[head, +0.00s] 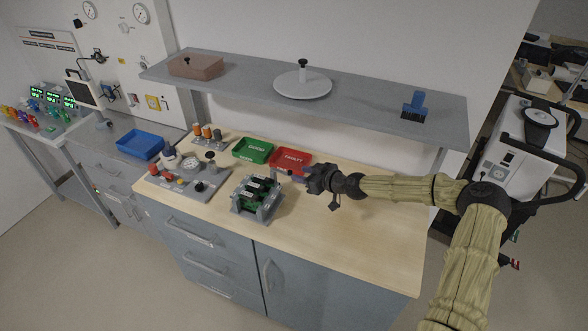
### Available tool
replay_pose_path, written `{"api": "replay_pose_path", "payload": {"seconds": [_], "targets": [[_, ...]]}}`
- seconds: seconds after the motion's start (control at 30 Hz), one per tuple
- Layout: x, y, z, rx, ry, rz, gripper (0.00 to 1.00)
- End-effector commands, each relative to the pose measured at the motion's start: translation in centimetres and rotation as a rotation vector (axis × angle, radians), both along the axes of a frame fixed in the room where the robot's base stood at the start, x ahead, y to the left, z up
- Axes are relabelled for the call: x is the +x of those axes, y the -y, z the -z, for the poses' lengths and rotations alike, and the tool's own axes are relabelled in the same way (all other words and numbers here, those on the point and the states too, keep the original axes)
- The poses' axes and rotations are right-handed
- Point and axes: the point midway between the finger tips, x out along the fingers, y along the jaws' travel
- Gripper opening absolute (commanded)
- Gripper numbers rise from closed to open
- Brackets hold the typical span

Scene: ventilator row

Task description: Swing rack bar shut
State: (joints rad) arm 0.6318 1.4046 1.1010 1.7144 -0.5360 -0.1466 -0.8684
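A small grey rack (247,207) holding several green boards stands on the wooden bench top, left of my gripper. Its bar is too small to pick out clearly, so I cannot tell how far it is swung. My gripper (299,174) is dark and points left, to the right of the rack and in front of the red tray, apart from the rack. Its fingers are small and dark against the tray. I cannot tell whether they are open, and I see nothing held.
Green (253,150) and red (290,160) trays lie behind the rack. A grey fixture plate (184,187) with knobs is at left, a blue tray (141,143) beyond it. A grey shelf (350,98) overhangs the back. The bench's right part (370,230) is clear.

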Motion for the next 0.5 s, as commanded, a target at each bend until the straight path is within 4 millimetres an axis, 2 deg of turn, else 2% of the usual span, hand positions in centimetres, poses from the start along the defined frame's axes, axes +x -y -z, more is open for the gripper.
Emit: {"api": "replay_pose_path", "payload": {"seconds": [0.1,0.23,0.5], "targets": [[1.1,-1.7,0.6,0.001,-0.002,-0.002,0.38],[2.1,-2.8,1.3,0.002,-0.001,-0.001,0.38],[2.7,-3.4,1.8,-0.001,-0.001,-0.001,0.38]]}}
